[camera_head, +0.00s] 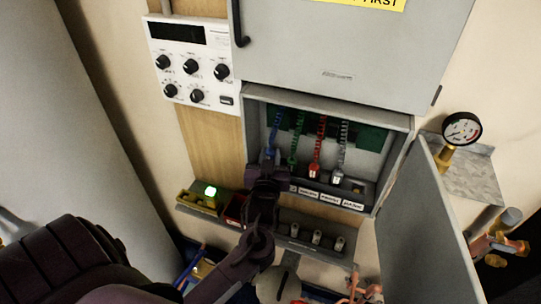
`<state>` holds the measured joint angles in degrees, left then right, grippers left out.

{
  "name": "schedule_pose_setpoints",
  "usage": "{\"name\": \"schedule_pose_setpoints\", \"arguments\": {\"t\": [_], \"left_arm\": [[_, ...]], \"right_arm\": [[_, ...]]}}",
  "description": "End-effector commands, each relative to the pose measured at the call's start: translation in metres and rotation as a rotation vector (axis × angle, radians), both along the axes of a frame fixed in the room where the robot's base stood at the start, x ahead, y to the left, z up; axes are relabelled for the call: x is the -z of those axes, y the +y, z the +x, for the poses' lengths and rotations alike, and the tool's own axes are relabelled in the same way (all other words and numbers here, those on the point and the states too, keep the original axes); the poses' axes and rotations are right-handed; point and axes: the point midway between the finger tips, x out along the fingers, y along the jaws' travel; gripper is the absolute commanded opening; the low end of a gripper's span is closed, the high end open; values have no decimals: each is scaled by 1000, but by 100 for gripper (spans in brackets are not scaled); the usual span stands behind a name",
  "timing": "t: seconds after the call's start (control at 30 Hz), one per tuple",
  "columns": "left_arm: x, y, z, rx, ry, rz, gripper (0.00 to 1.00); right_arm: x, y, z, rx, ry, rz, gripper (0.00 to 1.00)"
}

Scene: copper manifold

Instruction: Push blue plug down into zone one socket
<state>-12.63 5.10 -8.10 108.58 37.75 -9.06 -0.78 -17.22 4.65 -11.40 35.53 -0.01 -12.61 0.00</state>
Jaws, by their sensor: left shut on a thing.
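A blue coiled cable (275,133) hangs inside the open grey wall box at its left end. It runs down to my left gripper (267,168), which is shut at its lower end, where the blue plug is mostly hidden by the fingers. The zone one socket is hidden behind the gripper, so I cannot tell how deep the plug sits. Green (294,158), red (315,167) and grey (338,172) plugs stand to the right, above a row of white labels (308,192). My right gripper is not in view.
The box door (425,225) hangs open on the right, near a pressure gauge (461,129). A white control panel (190,62) is at upper left. Below are a lit green lamp (211,190) and a lower ledge with several grey fittings (316,237).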

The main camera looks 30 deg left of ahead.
Motion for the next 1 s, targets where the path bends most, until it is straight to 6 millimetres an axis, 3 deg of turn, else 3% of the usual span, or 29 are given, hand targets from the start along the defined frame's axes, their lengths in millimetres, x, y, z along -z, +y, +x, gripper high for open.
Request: {"name": "schedule_pose_setpoints", "arguments": {"t": [0.57, 0.6, 0.77, 1.0], "left_arm": [[12, 0, 0, 0, -1, 0, 2], [12, 0, 0, 0, -1, 0, 26], [11, 0, 0, 0, -1, 0, 47], [12, 0, 0, 0, 0, 0, 49]], "right_arm": [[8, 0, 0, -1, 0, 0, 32], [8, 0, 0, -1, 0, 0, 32], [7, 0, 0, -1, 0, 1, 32], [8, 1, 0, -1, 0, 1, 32]]}}
